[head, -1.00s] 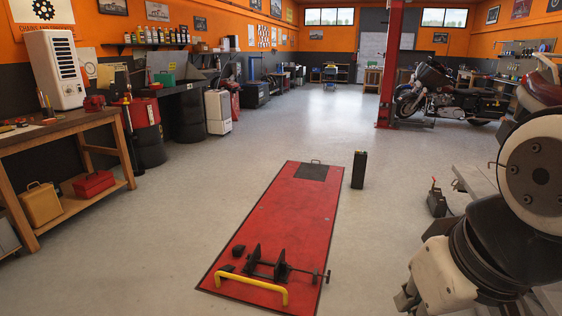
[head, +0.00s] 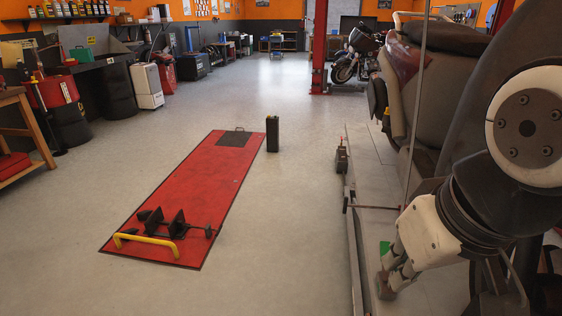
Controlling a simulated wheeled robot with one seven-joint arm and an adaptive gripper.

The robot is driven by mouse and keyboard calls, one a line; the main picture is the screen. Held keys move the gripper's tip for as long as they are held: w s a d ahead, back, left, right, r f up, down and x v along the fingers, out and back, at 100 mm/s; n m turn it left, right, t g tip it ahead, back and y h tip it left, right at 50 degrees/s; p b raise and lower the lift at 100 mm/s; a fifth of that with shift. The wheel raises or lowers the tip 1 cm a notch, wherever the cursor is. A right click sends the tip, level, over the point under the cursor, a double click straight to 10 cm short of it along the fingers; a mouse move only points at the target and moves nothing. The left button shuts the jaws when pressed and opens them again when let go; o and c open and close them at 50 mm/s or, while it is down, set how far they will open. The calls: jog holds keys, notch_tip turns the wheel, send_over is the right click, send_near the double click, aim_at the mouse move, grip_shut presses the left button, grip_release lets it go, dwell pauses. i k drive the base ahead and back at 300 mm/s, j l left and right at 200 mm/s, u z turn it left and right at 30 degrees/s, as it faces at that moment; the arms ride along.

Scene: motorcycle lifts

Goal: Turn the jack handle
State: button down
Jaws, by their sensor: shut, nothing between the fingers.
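No part is clearly marked as the jack handle. A thin dark rod (head: 372,208) with a small crosspiece at its left end sticks out across the grey lift (head: 362,255) on the right. A small black device (head: 342,158) stands farther along that lift's left edge. A similar dark clamp screw (head: 195,228) lies at the near end of the red lift (head: 190,190). My gripper (head: 392,276) shows small at the lower right, pointing down, shut and empty. It is below the thin rod and apart from it in the picture. My arm hides part of the grey lift.
A yellow bar (head: 146,239) crosses the red lift's near end. A black box (head: 272,134) stands beside its far end. A motorcycle (head: 420,70) is close on the right. Workbenches and drums (head: 116,92) line the left. Floor between the lifts is clear.

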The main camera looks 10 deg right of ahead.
aim_at(345, 205)
jog(key=k+l, duration=0.1)
jog(key=l, duration=0.25)
jog(key=k+l, duration=0.15)
jog(key=l, duration=0.15)
jog(key=k+l+z, duration=0.1)
jog(key=l, duration=0.25)
jog(key=i+j+z, duration=0.2)
jog(key=j, duration=0.25)
jog(key=i+j+z, duration=0.15)
jog(key=j, duration=0.35)
jog(key=i+j+z, duration=0.2)
jog(key=j, duration=0.35)
jog(key=i+j+z, duration=0.2)
jog(key=j, duration=0.35)
jog(key=j+z, duration=0.15)
jog(key=j, duration=0.35)
jog(key=i+j+z, duration=0.2)
jog(key=j, duration=0.4)
jog(key=k, duration=0.1)
